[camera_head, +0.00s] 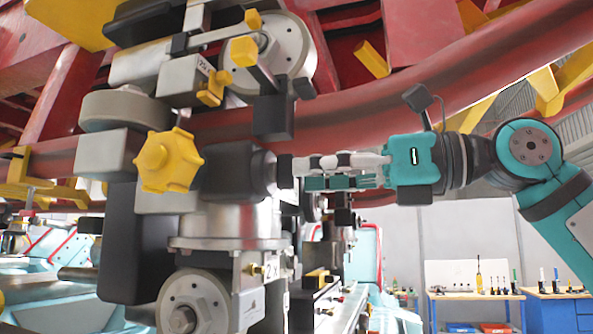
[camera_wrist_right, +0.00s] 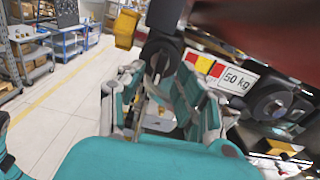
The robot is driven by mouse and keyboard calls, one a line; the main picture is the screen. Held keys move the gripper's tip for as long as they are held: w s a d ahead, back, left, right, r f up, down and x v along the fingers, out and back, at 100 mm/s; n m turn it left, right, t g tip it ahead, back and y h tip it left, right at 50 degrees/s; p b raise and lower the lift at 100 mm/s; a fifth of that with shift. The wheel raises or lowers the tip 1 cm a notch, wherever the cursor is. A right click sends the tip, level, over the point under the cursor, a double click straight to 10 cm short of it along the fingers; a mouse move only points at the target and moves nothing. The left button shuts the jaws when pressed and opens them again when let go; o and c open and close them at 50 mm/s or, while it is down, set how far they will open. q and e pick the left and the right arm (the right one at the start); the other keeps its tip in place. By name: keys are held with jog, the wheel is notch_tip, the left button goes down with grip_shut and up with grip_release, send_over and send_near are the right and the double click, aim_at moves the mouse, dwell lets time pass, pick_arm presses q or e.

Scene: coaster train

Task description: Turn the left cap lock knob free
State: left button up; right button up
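In the head view, a dark round part with a short grey neck (camera_head: 279,172) sticks out of the right side of the train's wheel unit. My right gripper (camera_head: 301,171) points left at it from the right, fingertips close to it. In the wrist view, a dark round knob-like part (camera_wrist_right: 160,56) lies ahead, between and beyond the fingers. The right gripper (camera_wrist_right: 158,84) is open with a clear gap; I cannot tell whether the tips touch the part. A yellow lobed knob (camera_head: 168,161) faces the head camera, apart from the gripper. My left gripper is out of view.
A red rail (camera_head: 420,85) runs above my right arm. Wheels (camera_head: 194,303) and metal housings crowd the left and middle. A "50 kg" label (camera_wrist_right: 235,79) sits right of the fingers. A blue workbench (camera_head: 556,310) with tools stands far back right; open floor (camera_wrist_right: 62,95) lies left.

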jog(key=v, duration=0.9)
